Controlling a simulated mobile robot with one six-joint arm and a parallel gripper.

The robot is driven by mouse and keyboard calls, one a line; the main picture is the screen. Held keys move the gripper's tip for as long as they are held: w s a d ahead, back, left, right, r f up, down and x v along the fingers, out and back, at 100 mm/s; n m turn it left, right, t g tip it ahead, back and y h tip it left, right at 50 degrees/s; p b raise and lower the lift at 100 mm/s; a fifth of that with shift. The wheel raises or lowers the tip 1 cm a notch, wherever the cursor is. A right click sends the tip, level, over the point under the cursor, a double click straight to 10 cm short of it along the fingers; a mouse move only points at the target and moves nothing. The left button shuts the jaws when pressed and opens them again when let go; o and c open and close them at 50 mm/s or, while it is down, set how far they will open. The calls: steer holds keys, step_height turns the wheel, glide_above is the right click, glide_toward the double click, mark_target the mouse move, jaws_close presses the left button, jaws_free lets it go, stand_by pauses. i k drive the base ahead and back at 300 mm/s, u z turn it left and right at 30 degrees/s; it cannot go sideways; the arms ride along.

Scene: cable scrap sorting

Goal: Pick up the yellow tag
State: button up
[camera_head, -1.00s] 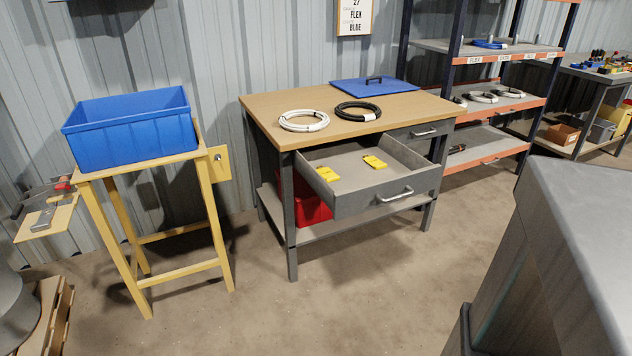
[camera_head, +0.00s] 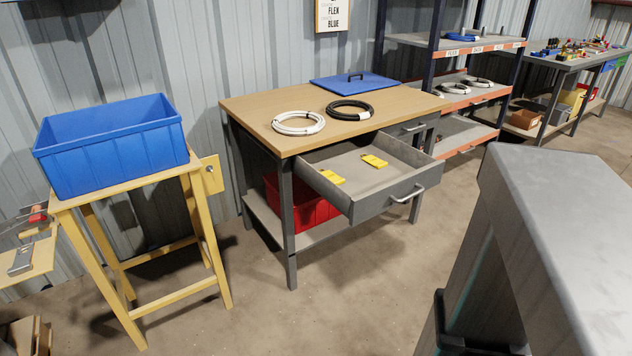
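Two yellow tags lie flat inside the open drawer (camera_head: 350,206) of the wooden-topped workbench. One yellow tag (camera_head: 332,177) is near the drawer's left side. The other yellow tag (camera_head: 374,161) is farther back and to the right. The drawer is pulled well out and otherwise looks empty. My gripper does not show in the view; only a large grey part of my own body fills the lower right.
The workbench (camera_head: 290,92) carries a white cable coil (camera_head: 279,122), a black coil (camera_head: 332,108) and a blue lid (camera_head: 385,90). A red bin (camera_head: 318,212) sits beneath. Left stands a yellow stand (camera_head: 170,283) with a blue crate (camera_head: 110,160). Floor (camera_head: 250,310) between is clear.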

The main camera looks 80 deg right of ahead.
mark_target(334, 176)
steer(key=i, duration=0.4)
steer(key=z, duration=3.4)
steer(key=i, duration=0.1)
steer(key=u, duration=2)
